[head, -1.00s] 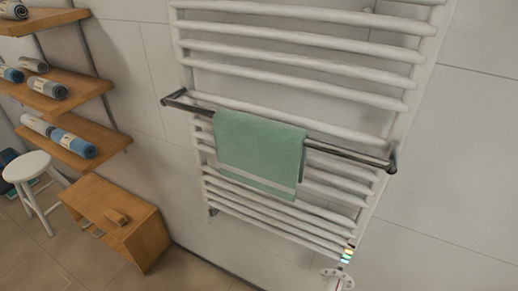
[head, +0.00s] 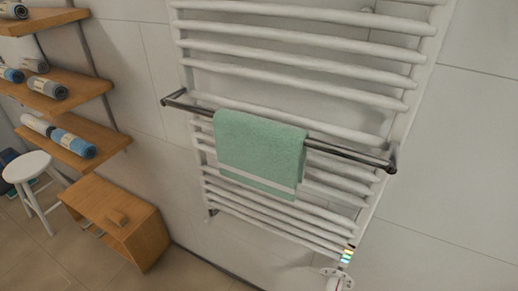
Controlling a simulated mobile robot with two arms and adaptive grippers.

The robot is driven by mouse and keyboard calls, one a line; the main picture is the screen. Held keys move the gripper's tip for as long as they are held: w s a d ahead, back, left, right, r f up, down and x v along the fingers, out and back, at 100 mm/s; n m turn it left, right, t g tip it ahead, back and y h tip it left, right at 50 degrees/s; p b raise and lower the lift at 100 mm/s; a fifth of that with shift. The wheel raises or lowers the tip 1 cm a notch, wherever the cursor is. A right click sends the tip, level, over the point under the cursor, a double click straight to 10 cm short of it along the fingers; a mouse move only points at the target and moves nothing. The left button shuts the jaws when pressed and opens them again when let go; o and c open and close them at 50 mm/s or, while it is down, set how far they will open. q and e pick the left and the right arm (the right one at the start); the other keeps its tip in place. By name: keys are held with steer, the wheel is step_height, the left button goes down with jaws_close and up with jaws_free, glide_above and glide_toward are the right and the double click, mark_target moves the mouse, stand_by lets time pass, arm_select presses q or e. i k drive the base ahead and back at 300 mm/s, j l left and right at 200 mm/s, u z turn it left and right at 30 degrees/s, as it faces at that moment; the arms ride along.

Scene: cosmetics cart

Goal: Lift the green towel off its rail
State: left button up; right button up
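The green towel (head: 258,150) hangs folded over a dark metal rail (head: 345,154) in the middle of the head view. Its lower edge has a pale stripe and hangs free in front of the white bars. The rail is fixed at both ends to the front of a white towel radiator (head: 300,48). The towel covers the rail's middle-left part, and bare rail shows on both sides of it. Neither of my grippers is in view.
Wooden wall shelves (head: 70,90) with rolled towels are at the left. Below them stand a wooden bench (head: 140,215) with a small brown item on top and a white stool (head: 27,168). The space in front of the towel looks clear.

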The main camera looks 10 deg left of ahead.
mark_target(268, 156)
steer(key=k+j+z, duration=0.45)
steer(key=k+z, duration=0.15)
steer(key=k, duration=0.15)
